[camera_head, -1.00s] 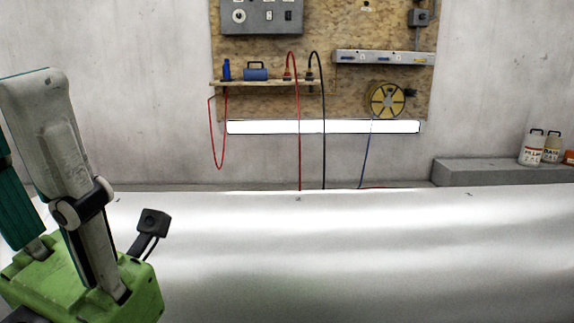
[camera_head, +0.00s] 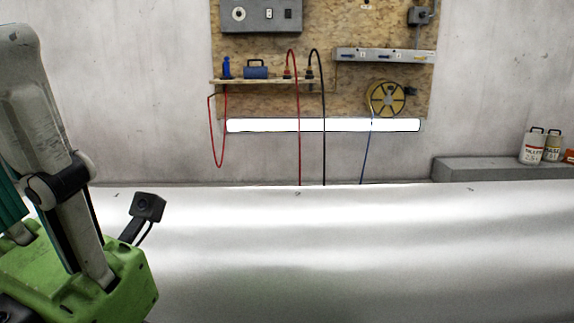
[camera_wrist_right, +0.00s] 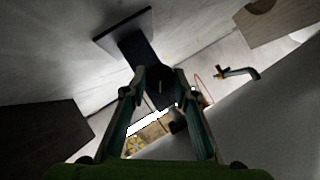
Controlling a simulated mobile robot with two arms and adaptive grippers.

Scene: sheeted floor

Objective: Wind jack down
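In the right wrist view a dark post (camera_wrist_right: 136,48) with a square plate (camera_wrist_right: 124,24) on its far end, seemingly the jack's leg and foot, runs between the fingers of my right gripper (camera_wrist_right: 159,80). The two teal fingertips are apart, one on each side of the post; whether they touch it I cannot tell. The jack's winding handle cannot be made out for certain. My left gripper (camera_head: 40,130), a green body with grey and teal fingers, is at the left edge of the head view. Its fingers are apart, with nothing visible between them.
A wide, shiny white surface (camera_head: 300,240) fills the lower head view. Behind it, a wooden wall board (camera_head: 350,80) carries a lit strip (camera_head: 322,125), hoses and a yellow reel (camera_head: 386,98). Containers (camera_head: 532,147) stand on a grey ledge (camera_head: 480,168) at right.

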